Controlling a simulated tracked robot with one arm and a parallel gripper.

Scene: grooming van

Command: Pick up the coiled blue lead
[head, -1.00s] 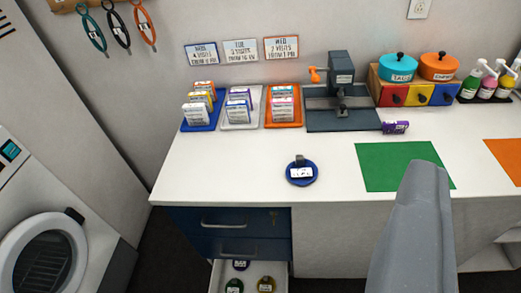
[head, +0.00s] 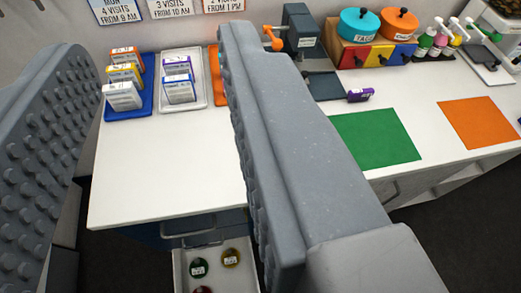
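The coiled blue lead does not show now. Earlier it lay on the white counter (head: 170,195), left of the green mat (head: 376,137). That part of the counter is now covered by the right finger of my gripper (head: 155,55). The gripper's two grey studded fingers stand wide apart at the left and centre of the picture. Nothing shows held between them; bare counter and card trays show in the gap.
Blue (head: 115,113) and white (head: 182,104) card trays stand at the back left, with an orange tray (head: 216,75) partly hidden. An open drawer (head: 183,275) below the counter's front holds small round coils. An orange mat (head: 480,122) lies at the right.

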